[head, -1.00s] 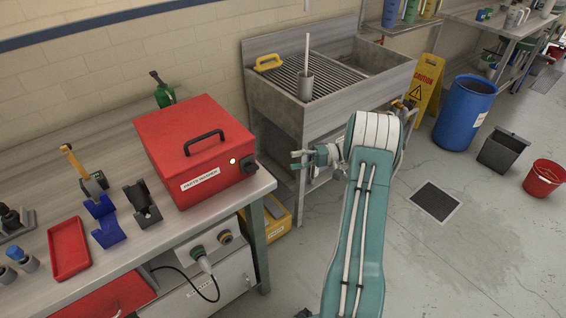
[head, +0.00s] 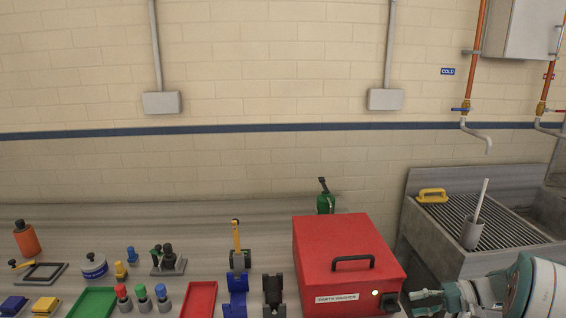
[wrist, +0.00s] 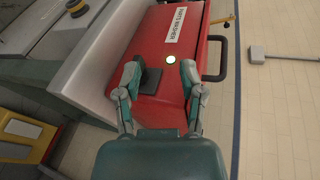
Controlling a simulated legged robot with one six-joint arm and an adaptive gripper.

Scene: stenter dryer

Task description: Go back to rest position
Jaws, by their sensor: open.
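My gripper (head: 433,299) shows at the lower right of the head view, beside the right end of the red parts washer box (head: 345,250). In the wrist view my gripper (wrist: 160,78) has its two fingers spread apart with nothing held between them. The front of the red box (wrist: 152,90), with a lit round button (wrist: 169,59) and a black knob (wrist: 151,80), shows beyond and between the fingers. I cannot tell the exact gap between fingertips and box.
The grey bench (head: 150,215) holds a red tray (head: 199,298), a green tray (head: 92,302) and several small fittings. The wall has pipes above the sink.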

